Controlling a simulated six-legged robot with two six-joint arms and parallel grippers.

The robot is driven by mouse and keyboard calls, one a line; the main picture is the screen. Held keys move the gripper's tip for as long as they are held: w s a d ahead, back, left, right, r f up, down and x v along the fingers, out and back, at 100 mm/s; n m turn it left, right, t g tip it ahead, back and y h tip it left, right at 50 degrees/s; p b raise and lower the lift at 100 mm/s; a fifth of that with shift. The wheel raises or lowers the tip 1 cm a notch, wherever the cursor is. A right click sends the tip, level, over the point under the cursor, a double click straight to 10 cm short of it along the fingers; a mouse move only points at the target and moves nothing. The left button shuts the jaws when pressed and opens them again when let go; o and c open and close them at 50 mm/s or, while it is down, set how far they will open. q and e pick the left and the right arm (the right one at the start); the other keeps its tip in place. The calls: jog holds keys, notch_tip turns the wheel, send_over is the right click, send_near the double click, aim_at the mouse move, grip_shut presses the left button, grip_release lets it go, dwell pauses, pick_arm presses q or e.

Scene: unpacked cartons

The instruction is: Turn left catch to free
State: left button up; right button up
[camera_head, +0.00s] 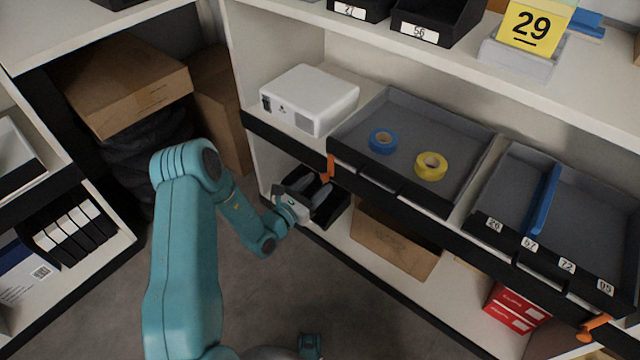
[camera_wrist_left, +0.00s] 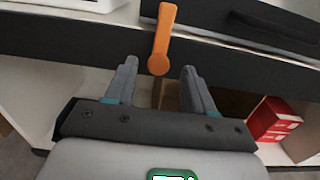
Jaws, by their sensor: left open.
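The left catch is an orange lever (camera_head: 331,167) on the dark front rail at the left end of the tray with the tape rolls. In the left wrist view the orange lever (camera_wrist_left: 162,40) stands upright, its rounded lower end between and just beyond the fingertips. My left gripper (camera_head: 318,187) is open below the catch; in the wrist view its two fingers (camera_wrist_left: 158,78) are apart, one on each side of the lever's lower end, with no clear contact. A second orange catch (camera_head: 592,327) sits at the lower right, turned sideways. My right gripper does not clearly show.
The grey tray (camera_head: 405,110) holds a blue tape roll (camera_head: 382,140) and a yellow one (camera_head: 431,166). A white box (camera_head: 310,98) stands left of it. A cardboard box (camera_head: 395,238) and red boxes (camera_head: 517,308) sit on the lower shelf. Floor at left is open.

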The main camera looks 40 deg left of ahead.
aim_at(328, 169)
pick_arm(q)
jog(key=shift+w, duration=1.35)
grip_shut()
